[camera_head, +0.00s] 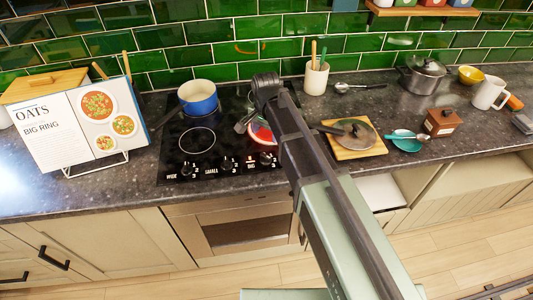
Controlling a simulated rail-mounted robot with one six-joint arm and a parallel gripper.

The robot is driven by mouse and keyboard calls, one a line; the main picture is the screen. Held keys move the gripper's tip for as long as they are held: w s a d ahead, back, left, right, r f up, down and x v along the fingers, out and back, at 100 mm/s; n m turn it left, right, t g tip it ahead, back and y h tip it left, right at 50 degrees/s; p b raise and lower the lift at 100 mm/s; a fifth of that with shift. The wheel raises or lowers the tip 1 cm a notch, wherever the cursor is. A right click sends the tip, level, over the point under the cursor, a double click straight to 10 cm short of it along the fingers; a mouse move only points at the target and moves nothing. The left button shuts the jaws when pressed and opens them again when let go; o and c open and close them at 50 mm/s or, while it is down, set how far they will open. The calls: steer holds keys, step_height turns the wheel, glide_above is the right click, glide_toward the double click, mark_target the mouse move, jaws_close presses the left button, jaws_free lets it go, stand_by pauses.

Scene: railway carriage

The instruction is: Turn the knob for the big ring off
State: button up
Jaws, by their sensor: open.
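The black cooktop (198,152) has a row of dark knobs along its front edge. The knob marked BIG (266,158) is the rightmost, just left of my arm; its exact setting is too small to read. A small red light shows beside it. The big ring (262,133) glows red behind this knob and is partly hidden by my arm. The knobs marked SMALL (229,163) and WIDE (187,170) are further left. My gripper (241,126) is open and empty above the cooktop, beside the glowing ring and behind the knobs, apart from them.
A blue pot (198,97) stands on the back left of the cooktop. A recipe book (70,130) reading OATS, BIG RING stands at left. A lidded pan (354,133) rests on a wooden board at right. A utensil crock (316,78) stands behind.

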mark_target(266, 155)
step_height(266, 155, down, 11)
steer(key=b, duration=1.1)
steer(key=shift+f, duration=0.1)
steer(key=c, duration=0.9)
